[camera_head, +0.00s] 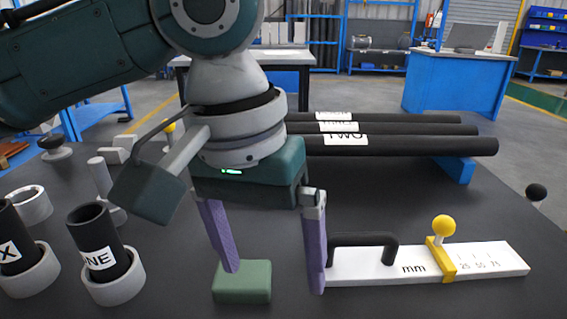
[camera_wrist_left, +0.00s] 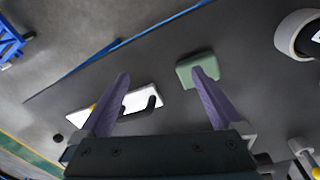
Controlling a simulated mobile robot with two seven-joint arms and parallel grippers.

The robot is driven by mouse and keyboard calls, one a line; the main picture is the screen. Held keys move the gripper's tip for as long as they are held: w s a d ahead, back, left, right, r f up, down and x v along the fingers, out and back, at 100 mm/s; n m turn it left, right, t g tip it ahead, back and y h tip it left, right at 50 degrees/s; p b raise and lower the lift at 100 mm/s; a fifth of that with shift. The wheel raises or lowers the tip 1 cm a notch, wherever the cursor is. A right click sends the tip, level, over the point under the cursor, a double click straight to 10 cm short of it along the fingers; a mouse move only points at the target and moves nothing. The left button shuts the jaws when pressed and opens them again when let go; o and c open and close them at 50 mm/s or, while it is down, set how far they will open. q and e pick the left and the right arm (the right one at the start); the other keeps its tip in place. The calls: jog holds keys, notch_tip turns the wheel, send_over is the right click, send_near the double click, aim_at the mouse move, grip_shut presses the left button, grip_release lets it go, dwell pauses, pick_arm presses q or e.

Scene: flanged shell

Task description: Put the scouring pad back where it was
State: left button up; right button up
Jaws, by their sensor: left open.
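The scouring pad appears to be the green block (camera_head: 242,284) lying flat on the dark table near the front. It also shows in the left wrist view (camera_wrist_left: 198,68). My left gripper (camera_head: 274,281) is open and empty, with its two purple fingers pointing down. In the head view its left finger overlaps the pad's back edge, and its right finger stands in front of the gauge's left end. In the left wrist view the gripper (camera_wrist_left: 162,76) has one fingertip over the pad; I cannot tell if they touch. My right gripper is not in view.
A white gauge (camera_head: 480,262) with a black handle and yellow slider lies right of the pad. Black tubes stand in grey rings (camera_head: 122,285) at the left. Long black bars (camera_head: 420,146) lie behind on a blue support. The table between the bars and gauge is clear.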

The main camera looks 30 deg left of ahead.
pick_arm(q)
jog(key=s+d+f+m+t+h, duration=0.2)
jog(key=s+d+f+m, duration=0.2)
jog(key=s+d, duration=0.15)
jog(key=s+a+f+y, duration=0.2)
jog(key=s+a+y, duration=0.1)
jog(key=s+a, duration=0.4)
jog(key=shift+s+a+t, duration=0.3)
jog(key=shift+a+t, duration=0.1)
jog(key=shift+a, duration=0.5)
jog(key=shift+f, duration=0.1)
